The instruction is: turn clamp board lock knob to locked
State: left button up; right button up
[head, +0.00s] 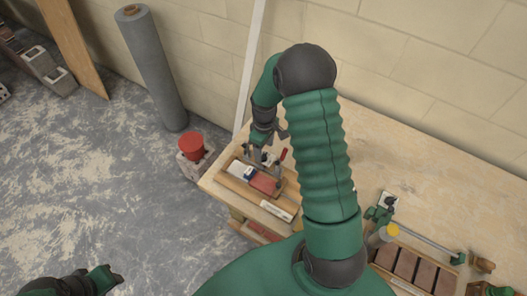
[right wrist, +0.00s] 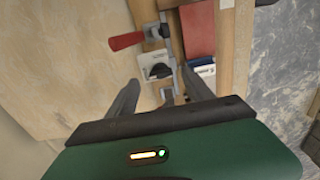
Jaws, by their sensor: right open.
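The clamp board (head: 240,188) lies on the left end of the wooden table; it also shows in the right wrist view (right wrist: 229,60). In that view a black lock knob (right wrist: 159,71) sits on a white plate (right wrist: 150,60), beside a metal clamp with a red handle (right wrist: 127,40). My right gripper (right wrist: 163,84) is open and empty. Its two fingers point at the knob from either side, and I cannot tell whether they touch it. In the head view the right gripper (head: 268,146) is over the board and the knob is not clear. My left arm's end (head: 88,283) shows at the bottom left.
A red block (head: 262,182) lies on the board. A red cup (head: 191,145) stands on a block left of the table (head: 395,165). A grey roll (head: 153,70) leans on the wall. Tools and a brown slatted tray (head: 408,267) sit at the right. The table's middle is mostly clear.

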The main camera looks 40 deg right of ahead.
aim_at(264, 156)
jog(key=f, duration=0.3)
jog(key=shift+d+f, duration=0.15)
jog(key=shift+d, duration=0.05)
jog(key=shift+a, duration=0.3)
jog(key=shift+c, duration=1.3)
jog(key=shift+d, duration=0.1)
grip_shut()
